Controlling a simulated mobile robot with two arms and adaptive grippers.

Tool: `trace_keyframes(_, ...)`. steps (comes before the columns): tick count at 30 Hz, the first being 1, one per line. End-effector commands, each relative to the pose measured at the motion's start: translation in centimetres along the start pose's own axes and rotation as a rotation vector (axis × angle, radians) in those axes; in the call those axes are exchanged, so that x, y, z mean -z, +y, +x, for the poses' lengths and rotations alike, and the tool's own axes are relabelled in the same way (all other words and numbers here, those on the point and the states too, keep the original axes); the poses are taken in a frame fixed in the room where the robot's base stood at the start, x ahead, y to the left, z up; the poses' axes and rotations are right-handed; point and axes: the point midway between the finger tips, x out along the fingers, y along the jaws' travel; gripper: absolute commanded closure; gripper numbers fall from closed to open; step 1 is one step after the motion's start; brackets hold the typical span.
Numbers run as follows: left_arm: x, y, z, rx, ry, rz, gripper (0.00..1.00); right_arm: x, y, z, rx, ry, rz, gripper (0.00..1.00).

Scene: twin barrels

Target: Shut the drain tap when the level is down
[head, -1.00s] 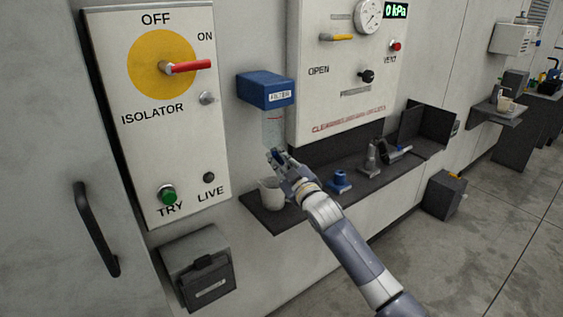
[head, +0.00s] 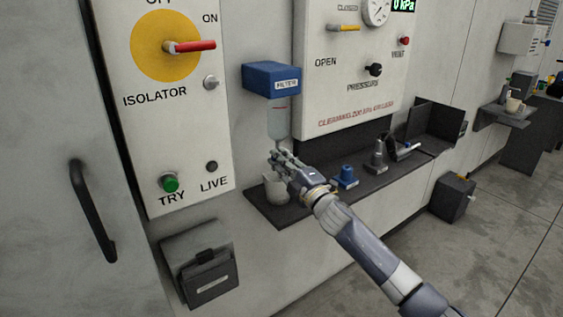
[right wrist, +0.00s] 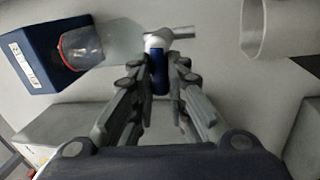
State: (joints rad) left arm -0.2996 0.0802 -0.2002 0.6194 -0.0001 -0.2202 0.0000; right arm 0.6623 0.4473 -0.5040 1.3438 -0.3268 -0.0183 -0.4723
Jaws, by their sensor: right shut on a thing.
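The filter (head: 271,80) is a blue block on the wall with a clear bowl (head: 278,122) hanging below it. A red line crosses the bowl; I cannot read the liquid level for sure. In the right wrist view the drain tap (right wrist: 158,72), with a blue part and a pale crosspiece, sits at the bowl's end. My right gripper (head: 276,158) is just under the bowl, its fingers shut around the tap. A white beaker (head: 274,190) stands below on the shelf, partly hidden by the hand. My left gripper is not in view.
The dark shelf (head: 290,215) also carries a blue fitting (head: 346,177) and a grey one (head: 377,157) to the right. The isolator panel (head: 190,110), with its red handle, is at the left. A white control panel (head: 340,100) is behind the shelf.

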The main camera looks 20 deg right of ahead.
Motion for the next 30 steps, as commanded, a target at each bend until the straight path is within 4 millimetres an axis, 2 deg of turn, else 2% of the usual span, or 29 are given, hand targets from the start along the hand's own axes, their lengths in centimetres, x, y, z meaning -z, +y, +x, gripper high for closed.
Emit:
trace_keyframes(9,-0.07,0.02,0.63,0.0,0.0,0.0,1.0,-0.08,-0.59,-0.12,0.003,0.022,-0.113,1.0)
trace_keyframes(25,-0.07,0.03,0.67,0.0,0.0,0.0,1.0,-0.07,-0.64,-0.13,0.003,0.027,-0.135,1.0)
trace_keyframes(26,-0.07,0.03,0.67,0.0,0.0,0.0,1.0,-0.07,-0.64,-0.14,0.003,0.027,-0.134,0.81)
trace_keyframes(27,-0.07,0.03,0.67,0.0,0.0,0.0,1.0,-0.07,-0.64,-0.14,0.003,0.026,-0.134,0.72)
trace_keyframes(28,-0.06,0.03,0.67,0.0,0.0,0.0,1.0,-0.08,-0.63,-0.13,0.003,0.026,-0.134,0.66)
trace_keyframes(30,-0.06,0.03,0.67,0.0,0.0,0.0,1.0,-0.08,-0.59,-0.12,0.003,0.026,-0.133,0.66)
